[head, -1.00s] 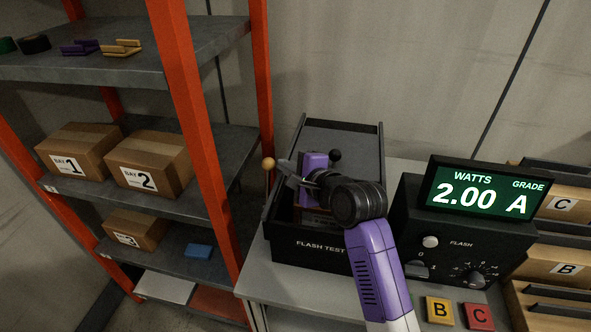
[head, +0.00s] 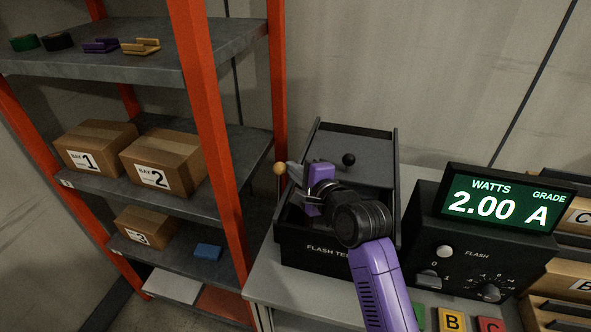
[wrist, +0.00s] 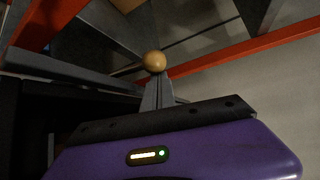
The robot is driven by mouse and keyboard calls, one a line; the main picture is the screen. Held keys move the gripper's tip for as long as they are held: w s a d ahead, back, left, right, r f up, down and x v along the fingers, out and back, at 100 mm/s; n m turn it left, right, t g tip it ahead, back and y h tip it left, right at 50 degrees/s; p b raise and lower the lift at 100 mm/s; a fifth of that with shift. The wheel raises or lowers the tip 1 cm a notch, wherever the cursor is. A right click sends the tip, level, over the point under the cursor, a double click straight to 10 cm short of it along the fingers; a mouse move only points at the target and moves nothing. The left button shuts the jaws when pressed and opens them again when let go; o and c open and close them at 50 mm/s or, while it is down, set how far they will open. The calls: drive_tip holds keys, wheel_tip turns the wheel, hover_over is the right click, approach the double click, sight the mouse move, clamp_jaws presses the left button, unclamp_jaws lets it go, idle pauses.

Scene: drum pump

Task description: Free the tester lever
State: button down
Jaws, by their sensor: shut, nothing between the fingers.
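The flash tester (head: 304,232) is a black open-topped box on the grey bench. A tan ball knob (head: 279,169) shows at its left side, and a black ball knob (head: 349,159) stands to the right of my gripper. I cannot tell which knob belongs to the tester lever; their stems are mostly hidden. My gripper (head: 292,167) is shut and empty above the tester's left part, its tips close to the tan knob. In the wrist view the tan knob (wrist: 154,61) sits just past my shut fingertips (wrist: 157,84); contact is unclear.
A display unit (head: 497,207) reading 2.00 A stands right of the tester, with coloured lettered blocks (head: 452,320) before it. An orange-framed shelf rack (head: 205,120) with numbered cartons (head: 165,160) stands close on the left. A blue block (head: 208,251) lies on a lower shelf.

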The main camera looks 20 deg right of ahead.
drive_tip(key=shift+s+a+n+t, duration=0.5)
drive_tip(key=shift+s+a, duration=0.1)
drive_tip(key=shift+s, duration=0.1)
drive_tip(key=shift+s+a+r, duration=0.2)
drive_tip(key=shift+s+r, duration=0.05)
drive_tip(key=shift+s, duration=0.05)
drive_tip(key=shift+s+a+p, duration=0.35)
drive_tip(key=shift+s+p, duration=0.15)
drive_tip(key=shift+p, duration=0.25)
drive_tip(key=shift+s+a+f+p, duration=0.1)
drive_tip(key=shift+s+a+p, duration=0.25)
drive_tip(key=shift+s+p, duration=0.1)
drive_tip(key=shift+s+f, duration=0.1)
